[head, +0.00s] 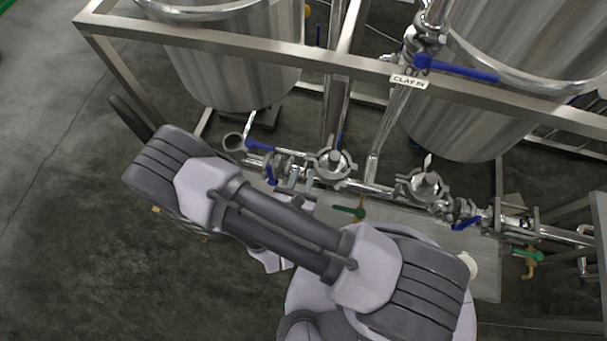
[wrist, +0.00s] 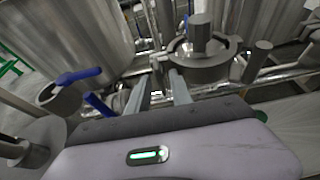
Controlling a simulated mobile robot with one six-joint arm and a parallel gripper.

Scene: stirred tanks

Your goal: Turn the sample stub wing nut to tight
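In the wrist view a round clamp (wrist: 205,68) with a grey capped post standing up from it lies just ahead and right of my fingers. My gripper (wrist: 160,80) has its two fingers apart, with a gap between them. The fingertips reach the near left side of this clamp, where a small metal part shows close to the tips. I cannot tell whether it is the wing nut or whether they touch it. In the head view two clamps stand on the pipe line, one at the middle (head: 333,164) and one farther right (head: 425,186). My arm mostly hides my gripper there.
Blue valve handles (wrist: 80,76) lie left of my fingers in the wrist view. Another blue handle (head: 455,68) sits by the "CLAY IN" label (head: 409,81). A steel frame rail (head: 240,42) and tanks (head: 235,75) stand behind. Green handles (head: 349,211) sit below the pipes.

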